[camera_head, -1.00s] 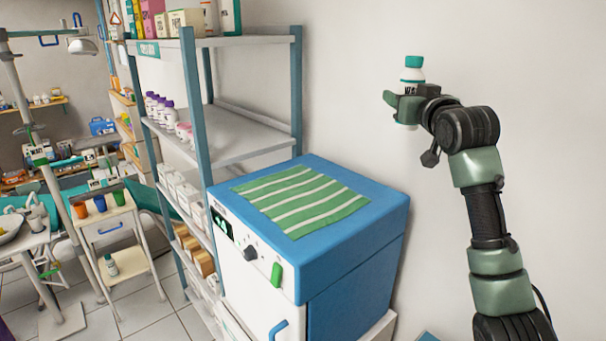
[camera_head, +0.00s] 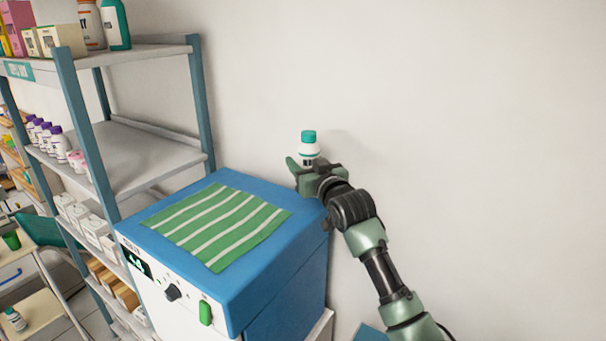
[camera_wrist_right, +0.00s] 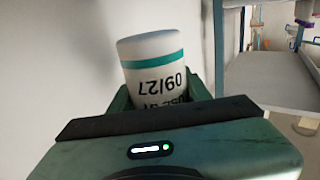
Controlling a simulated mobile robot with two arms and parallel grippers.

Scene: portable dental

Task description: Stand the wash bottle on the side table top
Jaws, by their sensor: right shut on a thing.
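The wash bottle (camera_head: 308,147) is white with a teal cap and stands about upright in my right gripper (camera_head: 308,170). The gripper is shut around its body, in front of the bare wall by the far right corner of the blue cabinet. The right wrist view shows the bottle (camera_wrist_right: 158,75) between the fingers, its white end with a teal band and an upside-down "09/27" label. A small white side table (camera_head: 12,274), apparently the one meant, is cut off at the left edge. My left gripper is out of view.
A blue-topped cabinet (camera_head: 265,260) with a green striped cloth (camera_head: 218,225) stands below and left of the gripper. A shelf rack (camera_head: 150,160) with bottles and boxes stands beyond it. A green cup (camera_head: 11,240) is on the side table; a small bottle (camera_head: 15,319) stands on its lower shelf.

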